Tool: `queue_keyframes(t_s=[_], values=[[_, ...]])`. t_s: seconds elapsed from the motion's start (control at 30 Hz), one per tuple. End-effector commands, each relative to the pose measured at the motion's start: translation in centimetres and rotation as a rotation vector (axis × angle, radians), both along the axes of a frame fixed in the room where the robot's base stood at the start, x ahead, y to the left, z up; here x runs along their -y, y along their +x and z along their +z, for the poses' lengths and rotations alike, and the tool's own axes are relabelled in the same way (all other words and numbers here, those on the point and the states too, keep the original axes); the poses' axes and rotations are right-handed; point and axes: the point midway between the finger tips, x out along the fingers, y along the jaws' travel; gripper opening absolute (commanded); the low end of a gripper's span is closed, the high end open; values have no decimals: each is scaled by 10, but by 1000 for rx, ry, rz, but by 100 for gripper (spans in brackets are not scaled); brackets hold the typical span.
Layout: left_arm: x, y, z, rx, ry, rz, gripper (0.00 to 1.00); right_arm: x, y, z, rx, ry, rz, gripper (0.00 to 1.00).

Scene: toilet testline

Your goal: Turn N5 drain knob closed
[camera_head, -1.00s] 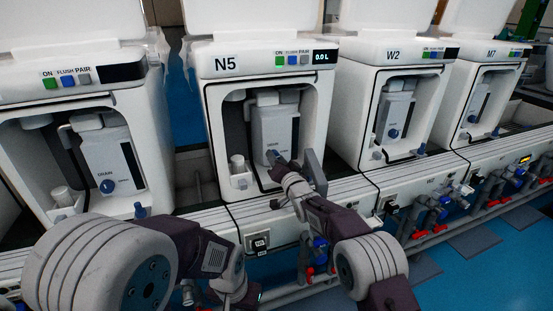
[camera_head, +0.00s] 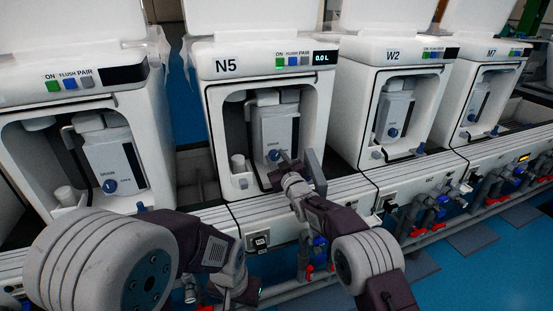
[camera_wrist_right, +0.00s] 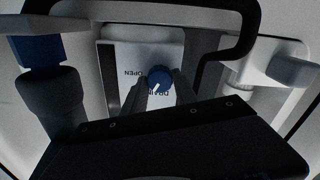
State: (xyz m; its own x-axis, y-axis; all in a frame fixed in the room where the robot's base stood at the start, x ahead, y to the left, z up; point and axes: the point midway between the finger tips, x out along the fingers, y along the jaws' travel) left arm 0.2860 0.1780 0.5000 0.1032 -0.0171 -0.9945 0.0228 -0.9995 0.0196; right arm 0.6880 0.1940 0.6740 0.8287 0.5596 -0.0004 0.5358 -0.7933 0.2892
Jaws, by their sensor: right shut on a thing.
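The N5 drain knob (camera_head: 273,155) is a small blue dial low on the grey-white box inside the N5 unit (camera_head: 222,90). In the right wrist view, the blue knob (camera_wrist_right: 159,77) shows a white pointer mark, with upside-down OPEN lettering to its left and part of a DRAIN label below. My right gripper (camera_head: 280,163) reaches into the N5 opening. Its dark fingers (camera_wrist_right: 161,88) are on either side of the knob and shut on it. My left gripper (camera_head: 240,289) hangs low in front of the bench, and its fingers are not clear.
Similar units stand beside N5: one at left (camera_head: 95,100), W2 (camera_head: 385,85) and M7 (camera_head: 490,80) at right. A grey upright panel (camera_head: 315,168) stands just right of my right gripper. A white bottle-like part (camera_head: 238,164) stands left inside N5.

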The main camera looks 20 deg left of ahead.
Motion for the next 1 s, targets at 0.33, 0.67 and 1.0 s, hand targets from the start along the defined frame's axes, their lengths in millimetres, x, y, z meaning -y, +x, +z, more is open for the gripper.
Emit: queue_keyframes(t_s=[0.33, 0.67, 1.0], values=[[0, 0, -1, 0, 0, 0, 36, 0, 0, 0, 161, -236, 0, 0], [0, 0, -2, 0, 0, 0, 36, -1, 0, 0, 254, -375, 0, 0], [0, 0, -3, 0, 0, 0, 36, -1, -1, 0, 284, -420, 0, 0]])
